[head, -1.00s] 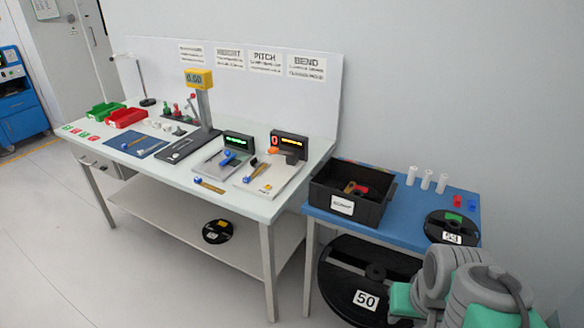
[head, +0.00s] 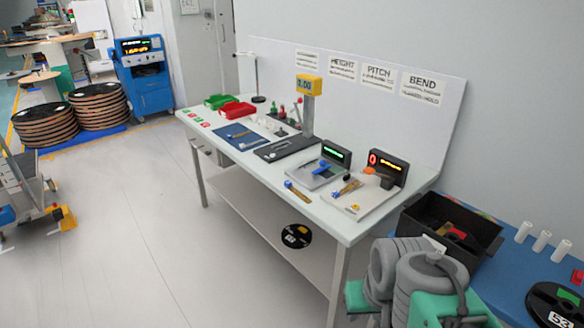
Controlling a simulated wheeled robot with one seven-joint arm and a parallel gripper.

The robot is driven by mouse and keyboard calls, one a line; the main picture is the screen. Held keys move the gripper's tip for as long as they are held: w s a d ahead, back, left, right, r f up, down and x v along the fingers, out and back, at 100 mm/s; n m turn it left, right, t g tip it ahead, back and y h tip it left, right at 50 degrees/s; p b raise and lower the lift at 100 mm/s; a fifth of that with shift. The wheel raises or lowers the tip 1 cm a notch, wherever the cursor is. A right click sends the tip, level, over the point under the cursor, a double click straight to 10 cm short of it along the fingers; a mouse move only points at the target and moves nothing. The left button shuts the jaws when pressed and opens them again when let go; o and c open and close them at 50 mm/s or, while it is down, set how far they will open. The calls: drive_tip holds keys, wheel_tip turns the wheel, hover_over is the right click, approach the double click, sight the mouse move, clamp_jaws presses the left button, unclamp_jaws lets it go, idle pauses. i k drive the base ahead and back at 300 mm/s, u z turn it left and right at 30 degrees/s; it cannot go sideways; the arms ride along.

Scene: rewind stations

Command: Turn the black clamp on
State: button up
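I cannot pick out a black clamp for certain at this size. Small red- and green-topped parts (head: 284,114) stand on a dark base near the back of the white workbench (head: 222,150). A grey plate fixture with a blue part (head: 321,167) stands before a green-lit display (head: 336,154).
A blue table (head: 505,262) with a black bin (head: 450,222), white cylinders (head: 541,241) and a black spool (head: 556,302) is at right. A yellow readout post (head: 308,100) stands on the bench. Floor (head: 120,210) left of the bench is clear. A cart (head: 35,195) stands far left.

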sight(348, 178)
drive_tip(key=u, duration=0.3)
drive_tip(key=i, duration=1.5)
drive_tip(key=z, duration=0.75)
